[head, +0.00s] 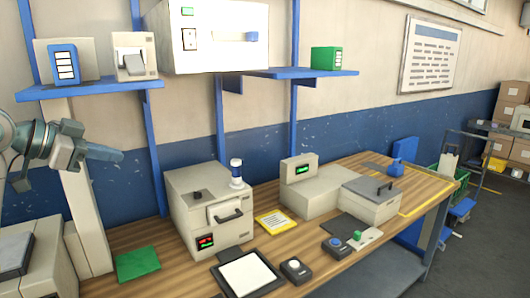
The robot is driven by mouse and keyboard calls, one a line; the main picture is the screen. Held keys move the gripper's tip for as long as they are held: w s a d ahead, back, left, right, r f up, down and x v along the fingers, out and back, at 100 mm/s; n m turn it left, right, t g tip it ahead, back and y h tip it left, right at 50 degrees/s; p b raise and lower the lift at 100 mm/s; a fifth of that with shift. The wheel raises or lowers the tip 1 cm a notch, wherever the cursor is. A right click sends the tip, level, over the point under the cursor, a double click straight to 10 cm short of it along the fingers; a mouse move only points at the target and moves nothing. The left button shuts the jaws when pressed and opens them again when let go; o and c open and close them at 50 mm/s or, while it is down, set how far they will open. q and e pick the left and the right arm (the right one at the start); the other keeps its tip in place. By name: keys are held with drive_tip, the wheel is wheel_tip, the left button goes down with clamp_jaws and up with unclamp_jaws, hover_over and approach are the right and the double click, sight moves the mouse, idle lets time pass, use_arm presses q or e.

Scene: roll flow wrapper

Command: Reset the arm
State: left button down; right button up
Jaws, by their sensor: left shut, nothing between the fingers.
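My left gripper (110,154) shows at the left edge, raised above the bench. Its fingers are shut and empty, pointing right in front of a pale upright post (88,215). It appears apart from the bench items. My right gripper is not in view.
A wooden bench (185,281) carries a beige box machine (208,214), a lidded machine (315,205), a black-framed white panel (245,274), a green pad (137,264) and a yellow card (275,222). A blue shelf (90,89) hangs above. Boxes (512,105) stand far right.

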use_arm(q)
drive_tip(key=s+d+f+n+g+y, duration=0.1)
drive_tip(key=s+d+f+n+y, duration=0.15)
drive_tip(key=f, duration=1.45)
drive_tip(key=s+d+f+n+g+y, duration=0.1)
drive_tip(key=s+d+f+n+y, duration=0.15)
drive_tip(key=f, duration=1.45)
drive_tip(key=s+f+n+g+y, duration=0.2)
drive_tip(key=s+f, duration=0.7)
drive_tip(key=s, duration=0.5)
drive_tip(key=s+f+n+g+y, duration=0.25)
drive_tip(key=s+f, duration=0.55)
drive_tip(key=s, duration=0.6)
drive_tip(key=a+f+b, duration=0.2)
drive_tip(key=a+f, duration=0.1)
drive_tip(key=f, duration=3.1)
drive_tip(key=s+a+f+g+b, duration=0.1)
drive_tip(key=s+f+g, duration=0.1)
drive_tip(key=s+f, duration=1.7)
drive_tip(key=shift+a+n, duration=0.25)
drive_tip(key=shift+n, duration=0.2)
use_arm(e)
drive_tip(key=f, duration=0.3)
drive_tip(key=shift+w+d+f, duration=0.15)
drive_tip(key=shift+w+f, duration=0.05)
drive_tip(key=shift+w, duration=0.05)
use_arm(q)
drive_tip(key=shift+h, duration=0.25)
